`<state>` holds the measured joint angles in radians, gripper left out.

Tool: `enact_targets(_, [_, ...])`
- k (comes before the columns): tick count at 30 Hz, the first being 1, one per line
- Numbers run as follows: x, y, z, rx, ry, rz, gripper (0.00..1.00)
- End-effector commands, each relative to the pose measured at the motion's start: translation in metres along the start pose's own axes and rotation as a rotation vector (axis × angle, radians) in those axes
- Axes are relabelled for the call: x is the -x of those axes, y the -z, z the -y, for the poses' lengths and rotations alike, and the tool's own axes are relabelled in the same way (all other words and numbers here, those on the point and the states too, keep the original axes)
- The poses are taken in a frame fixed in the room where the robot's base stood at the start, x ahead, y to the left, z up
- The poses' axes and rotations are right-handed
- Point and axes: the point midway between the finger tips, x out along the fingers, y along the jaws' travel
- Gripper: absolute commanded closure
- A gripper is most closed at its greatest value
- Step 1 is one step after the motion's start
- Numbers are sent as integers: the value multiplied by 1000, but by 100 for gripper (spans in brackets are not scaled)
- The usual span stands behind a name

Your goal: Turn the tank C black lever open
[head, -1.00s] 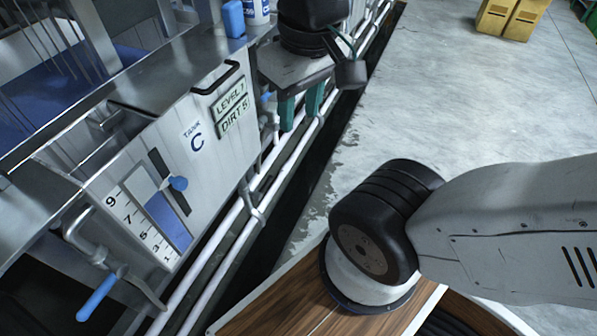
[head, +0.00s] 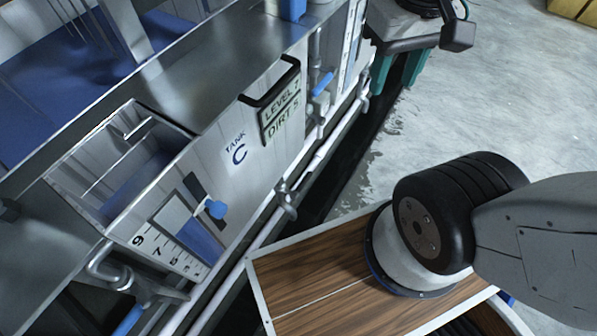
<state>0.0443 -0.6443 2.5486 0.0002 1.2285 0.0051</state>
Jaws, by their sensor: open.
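Tank C carries a "TANK C" label (head: 237,153) on its metal front. A black bar-shaped lever (head: 270,86) stands out from the front's upper edge, just above the green "LEVEL 7 / DIRT 5" sign (head: 281,115). My gripper (head: 397,86), with two teal fingers pointing down, is at the upper right. Its fingers are apart, with nothing seen between them. It is to the right of the lever and clear of it. The gripper's upper part is cut off by the frame's top edge.
A level gauge with a blue knob (head: 215,208) is on the tank front's lower left. A blue-handled valve (head: 128,320) is below it. White pipes (head: 262,232) run along the tank's foot. Concrete floor (head: 500,100) to the right is open.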

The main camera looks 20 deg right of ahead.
Motion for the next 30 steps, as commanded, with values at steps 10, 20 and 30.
enact_targets(10, [-63, 62, -15, -203, 90, 354, 59])
enact_targets(20, [-150, 124, -28, -535, 214, 654, 59])
enact_targets(30, [-280, 166, -39, -987, 304, 982, 59])
